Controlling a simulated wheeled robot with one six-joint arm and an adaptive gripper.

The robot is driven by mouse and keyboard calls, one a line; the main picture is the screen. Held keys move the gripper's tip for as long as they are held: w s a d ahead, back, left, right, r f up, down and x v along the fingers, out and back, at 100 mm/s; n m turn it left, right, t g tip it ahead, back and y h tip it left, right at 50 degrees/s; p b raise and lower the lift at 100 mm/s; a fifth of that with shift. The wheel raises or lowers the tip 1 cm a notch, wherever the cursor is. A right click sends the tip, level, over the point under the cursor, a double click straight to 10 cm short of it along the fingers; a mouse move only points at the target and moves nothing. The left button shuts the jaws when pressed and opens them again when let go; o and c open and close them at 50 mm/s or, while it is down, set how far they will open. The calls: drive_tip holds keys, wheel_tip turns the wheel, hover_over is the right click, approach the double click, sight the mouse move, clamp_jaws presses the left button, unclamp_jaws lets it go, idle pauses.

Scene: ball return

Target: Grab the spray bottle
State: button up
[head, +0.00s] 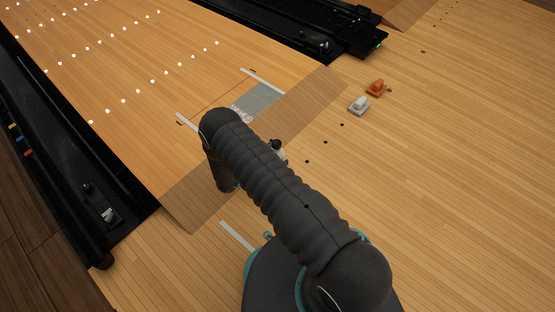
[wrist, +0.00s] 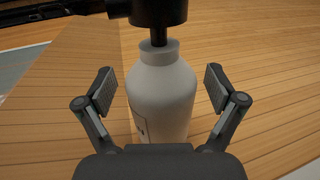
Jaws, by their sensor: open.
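The spray bottle (wrist: 162,95) has a white body and a black spray head (wrist: 158,12). In the wrist view it stands upright between the two fingers of my open gripper (wrist: 160,92), with a gap showing on each side. Its lower part is hidden behind the gripper's body. In the head view only the top of the bottle (head: 278,149) shows beside my arm. My gripper is hidden behind the arm in the head view.
An orange object (head: 376,88) and a white one (head: 359,105) lie on the wooden floor to the right. A grey mat (head: 256,99) lies on the lane beyond my arm. Black gutters (head: 75,175) run along the lane. The floor at right is mostly clear.

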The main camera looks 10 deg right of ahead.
drive_tip(key=c, duration=1.5)
drive_tip(key=shift+r, duration=0.15)
drive_tip(key=shift+c, duration=0.2)
